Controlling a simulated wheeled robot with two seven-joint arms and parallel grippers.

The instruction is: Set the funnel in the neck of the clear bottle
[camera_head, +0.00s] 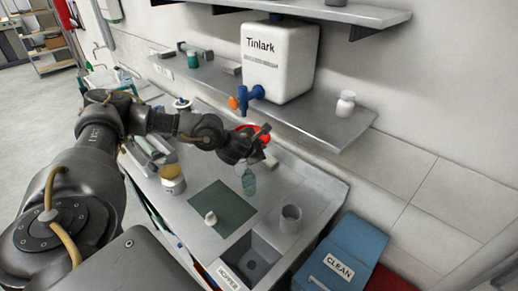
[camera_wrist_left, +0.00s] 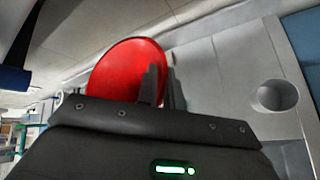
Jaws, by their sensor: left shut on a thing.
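The red funnel (camera_head: 265,134) is in my left gripper (camera_head: 262,138), above the counter and below the shelf with the tank. In the left wrist view the funnel (camera_wrist_left: 122,68) shows its wide red mouth beside the gripper fingers (camera_wrist_left: 163,88), which are shut on it. Its spout is hidden. A clear, bluish bottle (camera_head: 249,182) stands upright on the counter, just below the gripper in the head view. I cannot tell whether the funnel touches its neck. My right gripper is not in view.
A white tank (camera_head: 280,62) with a blue tap (camera_head: 251,95) overhangs from the shelf (camera_head: 335,125). A labelled jar (camera_head: 172,180), a green mat (camera_head: 230,208) with a small white item (camera_head: 210,218), and a grey cup (camera_head: 290,219) stand around. A hopper basin (camera_head: 270,246) lies in front.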

